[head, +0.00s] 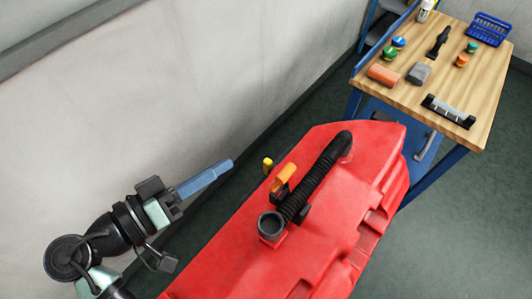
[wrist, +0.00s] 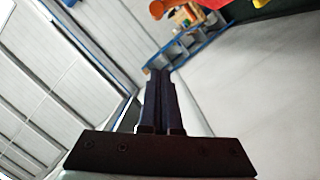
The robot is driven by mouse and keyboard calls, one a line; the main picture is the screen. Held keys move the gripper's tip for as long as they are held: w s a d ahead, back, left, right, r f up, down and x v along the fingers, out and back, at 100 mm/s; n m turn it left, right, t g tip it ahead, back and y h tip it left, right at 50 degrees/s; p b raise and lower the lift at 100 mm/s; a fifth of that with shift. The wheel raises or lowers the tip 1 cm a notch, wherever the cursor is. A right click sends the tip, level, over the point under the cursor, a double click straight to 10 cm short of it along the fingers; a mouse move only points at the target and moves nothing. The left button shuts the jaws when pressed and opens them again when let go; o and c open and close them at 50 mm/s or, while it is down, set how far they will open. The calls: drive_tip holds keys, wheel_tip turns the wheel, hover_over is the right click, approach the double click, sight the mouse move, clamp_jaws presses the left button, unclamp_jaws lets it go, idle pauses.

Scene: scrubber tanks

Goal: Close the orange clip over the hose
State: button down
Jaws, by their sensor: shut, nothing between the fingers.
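The orange clip (head: 284,178) stands raised beside the left side of the black ribbed hose (head: 318,178), on top of the red tank (head: 335,220). The clip looks open, with its strap not across the hose. A black clip base shows at its foot. The hose runs from the tank's far end down to a round dark port (head: 271,224). My gripper (head: 231,163) is left of the tank and of the clip, apart from both, and points to the upper right. Its fingers are shut and empty; they also show together in the wrist view (wrist: 159,72).
A small yellow knob (head: 267,164) stands just left of the clip. A wooden-topped workbench (head: 470,100) with blocks, small caps, a blue rack (head: 488,29) and a dark tool is at the upper right. A pale wall (head: 150,110) runs close along the left. Dark floor is clear at right.

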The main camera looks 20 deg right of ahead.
sight(281, 180)
drive_tip(key=d+f+n+p, duration=0.2)
drive_tip(key=d+f+p, duration=0.2)
drive_tip(key=d+p, duration=0.2)
drive_tip(key=shift+s+d, duration=0.15)
drive_tip(key=shift+d, duration=1.05)
